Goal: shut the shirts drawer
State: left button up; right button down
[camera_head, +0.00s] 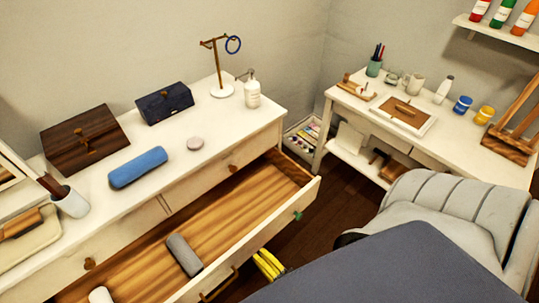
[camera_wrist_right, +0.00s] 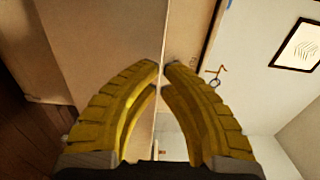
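The open drawer (camera_head: 312,190), wood-lined with a cream front, is pulled far out of the white dresser (camera_head: 215,165). A grey roll (camera_head: 184,255) and a partly cut-off white roll (camera_head: 101,296) lie in it. A small green piece (camera_head: 297,216) and a wooden handle (camera_head: 218,285) show along its front. No shirts label is readable. My right gripper (camera_head: 268,263), with yellow fingers, is just outside the drawer front, low beside the bed. In the right wrist view the fingertips (camera_wrist_right: 162,66) nearly meet, with nothing between them, near a pale panel edge. My left gripper is out of view.
The dresser top holds a dark wooden box (camera_head: 85,138), a navy box (camera_head: 164,103), a blue roll (camera_head: 138,167), a stand (camera_head: 221,88) and a pump bottle (camera_head: 252,92).

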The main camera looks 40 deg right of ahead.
aim_at(247, 242)
jog(key=shift+w+a, duration=0.2)
jog(key=shift+w, duration=2.25)
jog(key=shift+w, duration=0.1)
